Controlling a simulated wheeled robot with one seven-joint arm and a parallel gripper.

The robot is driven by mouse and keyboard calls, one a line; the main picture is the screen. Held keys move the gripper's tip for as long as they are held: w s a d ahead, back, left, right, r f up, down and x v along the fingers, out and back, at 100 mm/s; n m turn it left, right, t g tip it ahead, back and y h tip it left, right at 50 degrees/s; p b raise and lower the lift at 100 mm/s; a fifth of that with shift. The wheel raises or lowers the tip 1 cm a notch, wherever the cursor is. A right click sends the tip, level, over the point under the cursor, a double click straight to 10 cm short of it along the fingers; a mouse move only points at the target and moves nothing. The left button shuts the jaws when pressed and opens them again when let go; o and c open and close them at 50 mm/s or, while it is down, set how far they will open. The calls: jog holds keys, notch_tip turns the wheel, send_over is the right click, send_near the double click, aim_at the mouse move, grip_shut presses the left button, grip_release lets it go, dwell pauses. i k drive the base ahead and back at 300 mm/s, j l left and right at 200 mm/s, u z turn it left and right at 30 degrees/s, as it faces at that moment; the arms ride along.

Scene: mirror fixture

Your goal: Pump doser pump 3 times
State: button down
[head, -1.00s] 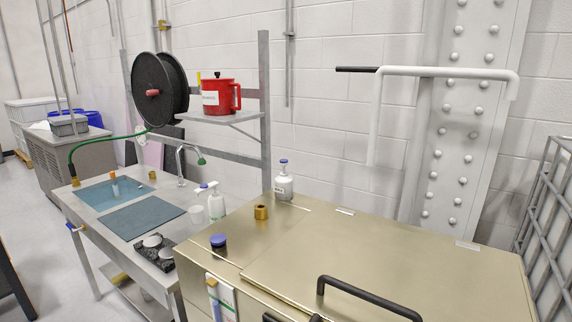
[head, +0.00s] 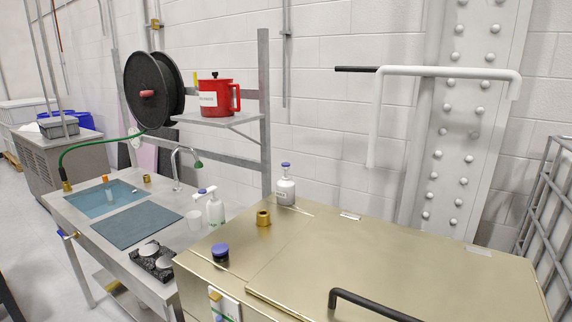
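A white bottle with a pump head (head: 215,208) stands upright at the right end of the steel sink bench, left of the gold cabinet. I take it for the doser pump; its label is too small to read. A second white spout with a blue tip (head: 200,194) shows just left of it, partly overlapping. A white bottle with a blue cap (head: 285,189) stands at the back left of the gold cabinet top; I cannot tell whether it is a pump. My gripper is not in view, and nothing touches these bottles.
The gold cabinet (head: 400,260) fills the front right, with a black handle (head: 372,304), a brass fitting (head: 263,217) and a blue-capped knob (head: 220,252). A white cup (head: 195,220) stands near the pump bottle. A red jug (head: 216,98) sits on a shelf above.

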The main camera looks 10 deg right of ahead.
aim_at(285, 166)
jog(key=i+j, duration=0.2)
jog(key=j, duration=0.15)
jog(key=i+j+z, duration=0.1)
jog(key=j, duration=0.25)
jog(key=i+j, duration=0.2)
jog(key=j, duration=0.15)
jog(key=i+j+z, duration=0.1)
jog(key=j, duration=0.25)
jog(key=i+j, duration=0.25)
jog(key=j, duration=0.15)
jog(key=j+z, duration=0.1)
jog(key=j, duration=0.35)
jog(key=k+j, duration=0.15)
jog(key=j, duration=0.3)
jog(key=z, duration=0.05)
